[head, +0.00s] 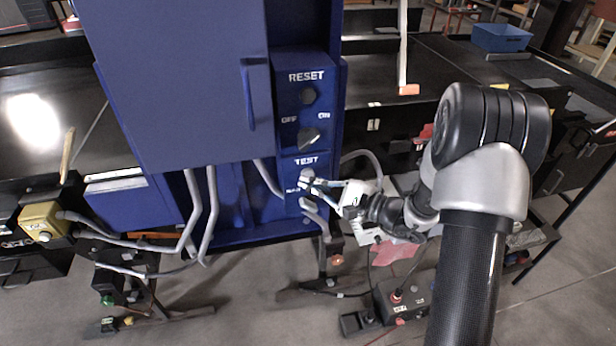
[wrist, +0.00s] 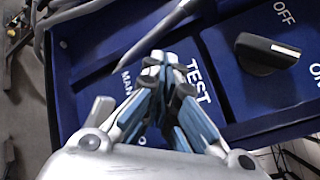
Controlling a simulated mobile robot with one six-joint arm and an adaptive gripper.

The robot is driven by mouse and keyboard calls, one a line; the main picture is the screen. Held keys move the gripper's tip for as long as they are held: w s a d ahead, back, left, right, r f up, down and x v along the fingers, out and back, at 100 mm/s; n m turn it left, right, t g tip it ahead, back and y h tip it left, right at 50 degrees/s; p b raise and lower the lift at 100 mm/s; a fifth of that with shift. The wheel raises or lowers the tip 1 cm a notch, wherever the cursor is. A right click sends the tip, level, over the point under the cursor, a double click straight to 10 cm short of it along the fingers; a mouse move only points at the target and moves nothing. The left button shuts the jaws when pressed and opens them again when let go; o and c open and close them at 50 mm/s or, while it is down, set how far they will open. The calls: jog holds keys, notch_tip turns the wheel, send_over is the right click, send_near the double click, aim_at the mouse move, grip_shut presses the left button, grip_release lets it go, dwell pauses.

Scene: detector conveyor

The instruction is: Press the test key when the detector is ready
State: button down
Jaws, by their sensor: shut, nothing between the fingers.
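The blue control panel (head: 290,70) on the detector cabinet carries RESET, OFF/ON and TEST sections. My gripper (head: 308,183) is shut and empty at the TEST section. In the wrist view the closed fingertips (wrist: 160,64) lie over the panel beside the word TEST. The test key is not clearly seen; the fingers cover that spot. I cannot tell whether they touch it. The dark selector knob (head: 309,138) sits above; in the wrist view the knob (wrist: 266,55) has a white mark toward its right end. The dark RESET button (head: 309,96) is higher up.
A grey cable (wrist: 165,35) crosses close to my fingers in the wrist view. Grey conduits (head: 192,215) hang under the cabinet. A black conveyor (head: 100,130) runs at left. A yellow button box (head: 44,222) stands at far left. A blue bin (head: 501,38) is at the back right.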

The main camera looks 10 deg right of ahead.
jog(key=shift+s, duration=0.35)
jog(key=s+b, duration=0.1)
jog(key=s, duration=0.4)
dwell(0.3)
dwell(0.6)
